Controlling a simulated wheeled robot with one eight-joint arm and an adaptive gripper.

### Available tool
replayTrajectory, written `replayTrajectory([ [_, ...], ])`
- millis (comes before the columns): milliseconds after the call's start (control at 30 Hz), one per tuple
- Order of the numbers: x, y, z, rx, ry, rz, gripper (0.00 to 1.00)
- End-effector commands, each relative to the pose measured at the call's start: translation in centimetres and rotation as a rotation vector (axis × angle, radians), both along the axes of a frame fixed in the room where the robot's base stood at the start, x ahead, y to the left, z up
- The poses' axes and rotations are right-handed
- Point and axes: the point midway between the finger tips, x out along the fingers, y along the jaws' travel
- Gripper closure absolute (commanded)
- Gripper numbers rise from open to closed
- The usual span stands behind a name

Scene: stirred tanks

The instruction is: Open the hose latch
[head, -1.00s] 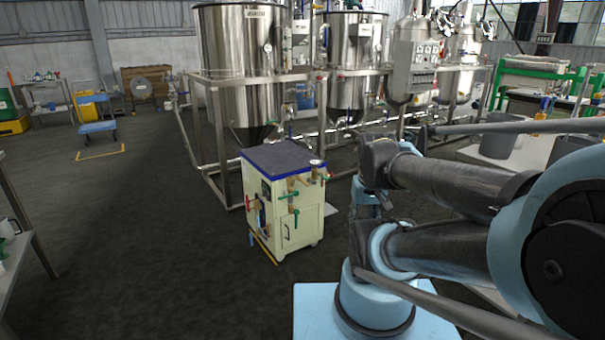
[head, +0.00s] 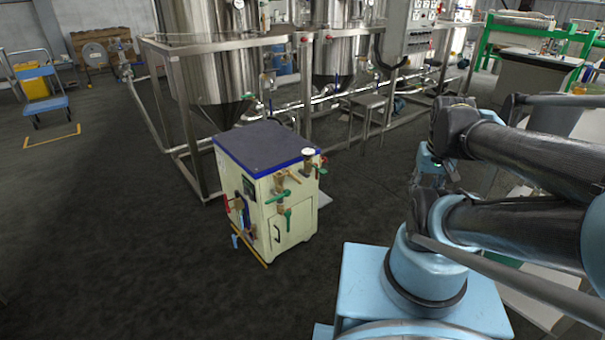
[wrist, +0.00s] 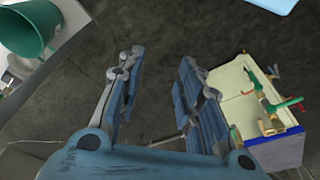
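My gripper (wrist: 160,75) is open and empty in the wrist view, its two blue fingers apart above dark floor. A cream cabinet (head: 291,222) with a dark blue-edged top stands on the floor in the head view, with brass valves and green handles (head: 277,223) on its front. Red and blue fittings (head: 238,215) are on its left side. I cannot make out which part is the hose latch. My gripper is not clearly visible in the head view.
Steel tanks (head: 205,60) in a pipe frame stand behind the cabinet, with a small steel table (head: 368,103) to their right. A blue cart (head: 42,90) is far left. A green container (wrist: 25,30) shows at the wrist view's upper left. Floor left of the cabinet is clear.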

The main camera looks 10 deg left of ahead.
Motion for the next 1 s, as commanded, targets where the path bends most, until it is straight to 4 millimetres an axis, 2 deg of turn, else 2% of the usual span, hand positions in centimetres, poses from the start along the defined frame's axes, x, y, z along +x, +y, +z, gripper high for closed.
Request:
replayTrajectory([
  [133, 0.0, 0.0, 0.0, 0.000, 0.000, 0.000, 0.67],
  [233, -0.7, 0.2, 0.7, 0.002, -0.010, 0.008, 0.67],
  [367, 0.6, 0.8, 1.9, 0.007, -0.001, 0.040, 0.67],
  [667, 5.7, 4.1, 5.8, 0.029, 0.040, 0.182, 0.67],
  [1000, 12.1, 10.0, 8.5, 0.053, 0.091, 0.350, 0.67],
])
